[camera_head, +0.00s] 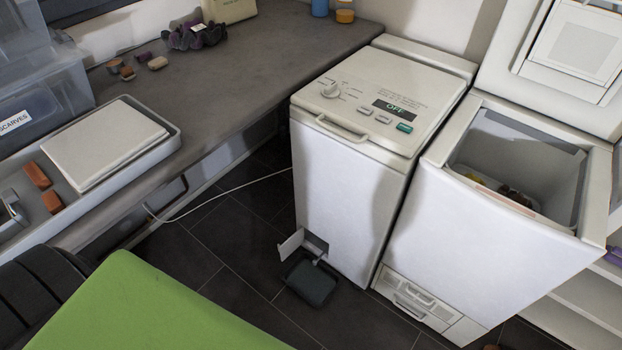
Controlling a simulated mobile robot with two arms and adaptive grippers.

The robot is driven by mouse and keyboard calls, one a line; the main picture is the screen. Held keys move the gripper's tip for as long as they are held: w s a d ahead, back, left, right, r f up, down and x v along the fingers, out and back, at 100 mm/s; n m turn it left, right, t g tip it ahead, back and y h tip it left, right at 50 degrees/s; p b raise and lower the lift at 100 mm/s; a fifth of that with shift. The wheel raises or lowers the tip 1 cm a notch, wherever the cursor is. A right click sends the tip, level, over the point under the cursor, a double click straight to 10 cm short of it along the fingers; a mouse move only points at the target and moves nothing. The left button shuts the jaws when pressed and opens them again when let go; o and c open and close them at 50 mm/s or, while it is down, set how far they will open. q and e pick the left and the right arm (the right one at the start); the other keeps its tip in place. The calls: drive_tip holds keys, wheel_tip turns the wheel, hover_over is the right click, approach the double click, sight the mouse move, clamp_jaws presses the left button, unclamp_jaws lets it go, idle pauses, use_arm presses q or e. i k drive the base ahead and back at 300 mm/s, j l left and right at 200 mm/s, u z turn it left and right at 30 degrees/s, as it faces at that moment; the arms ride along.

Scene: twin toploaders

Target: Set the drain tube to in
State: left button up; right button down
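The drain tube (317,261) is a short, pale tube at the foot of the left toploader (340,190). It appears to stick out of a small open compartment (316,243) low on the front, reaching over a dark shallow tray (311,283) on the floor. The compartment's white flap (290,244) stands open to the left. The tube is small in view, and its inner end is hidden in the compartment. Neither of my grippers is in view.
The right toploader (480,210) stands beside it, lid raised, with items inside. A grey counter (230,85) runs along the left. A green surface (150,310) fills the lower left foreground. Dark tiled floor (235,230) is clear left of the flap, except for a white cord (225,191).

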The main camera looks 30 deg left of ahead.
sight(314, 262)
drive_tip(key=u, duration=0.8)
drive_tip(key=k, duration=1)
